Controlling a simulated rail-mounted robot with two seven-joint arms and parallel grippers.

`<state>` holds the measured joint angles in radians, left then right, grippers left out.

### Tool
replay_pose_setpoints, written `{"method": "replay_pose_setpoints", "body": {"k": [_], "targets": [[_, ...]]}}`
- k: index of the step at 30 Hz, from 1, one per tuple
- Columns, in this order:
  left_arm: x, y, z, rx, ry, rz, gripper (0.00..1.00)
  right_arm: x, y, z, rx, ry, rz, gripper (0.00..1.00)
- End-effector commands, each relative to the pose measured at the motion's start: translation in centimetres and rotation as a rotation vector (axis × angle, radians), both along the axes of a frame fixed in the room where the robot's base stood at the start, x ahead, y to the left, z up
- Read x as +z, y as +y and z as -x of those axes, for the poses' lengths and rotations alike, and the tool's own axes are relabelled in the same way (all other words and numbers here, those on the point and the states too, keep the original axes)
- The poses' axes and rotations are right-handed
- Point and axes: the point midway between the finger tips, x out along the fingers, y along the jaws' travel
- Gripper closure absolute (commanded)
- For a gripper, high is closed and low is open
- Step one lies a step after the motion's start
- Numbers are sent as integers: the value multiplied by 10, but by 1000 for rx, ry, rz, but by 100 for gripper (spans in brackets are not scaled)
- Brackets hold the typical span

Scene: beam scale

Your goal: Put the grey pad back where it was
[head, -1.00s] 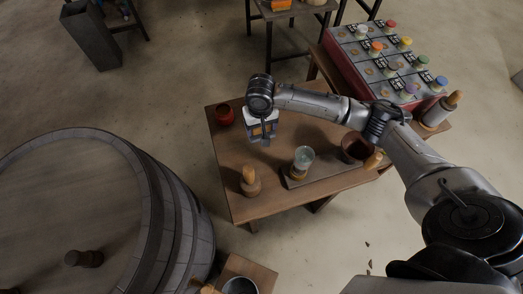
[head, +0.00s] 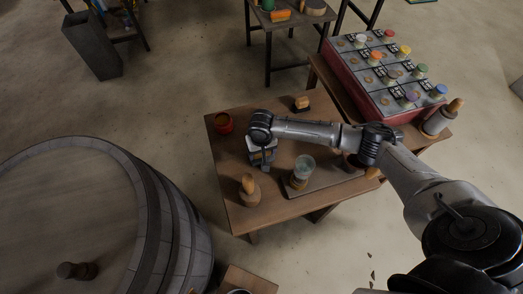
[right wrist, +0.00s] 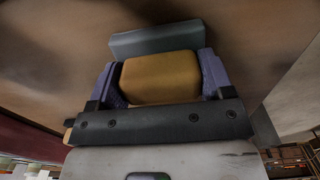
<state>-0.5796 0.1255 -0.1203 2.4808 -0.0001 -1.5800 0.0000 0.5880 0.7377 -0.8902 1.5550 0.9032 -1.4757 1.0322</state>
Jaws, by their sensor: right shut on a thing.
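My right gripper (head: 262,158) is over the left part of the wooden table (head: 238,190) in the head view. In the right wrist view the purple-blue fingers of my right gripper (right wrist: 160,82) are shut on a tan wooden grip. A flat grey slab, seemingly the grey pad (right wrist: 155,40), shows just beyond that grip and seems joined to it. The pad's underside is hidden, and I cannot tell whether it touches the table. My left gripper is not in view.
A wooden-topped dark block (head: 301,103) lies behind. A wooden-handled piece (head: 248,190) stands in front, and a glass jar (head: 302,170) stands on a board to the right. Bare tabletop lies around the gripper.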

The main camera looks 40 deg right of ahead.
Motion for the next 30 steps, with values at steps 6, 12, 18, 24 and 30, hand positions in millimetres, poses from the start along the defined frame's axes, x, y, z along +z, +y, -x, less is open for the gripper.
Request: {"method": "replay_pose_setpoints", "body": {"k": [6, 12, 18, 24, 30], "targets": [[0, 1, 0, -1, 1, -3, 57, 1, 0, 0, 0, -1, 0, 52], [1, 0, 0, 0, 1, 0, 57, -2, 0, -1, -1, -1, 0, 19], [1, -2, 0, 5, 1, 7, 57, -2, 0, 0, -1, -1, 0, 0], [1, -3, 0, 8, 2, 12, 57, -2, 0, 0, -1, -1, 0, 0], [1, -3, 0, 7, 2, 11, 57, 12, -1, -1, -1, -3, 0, 0]]}}
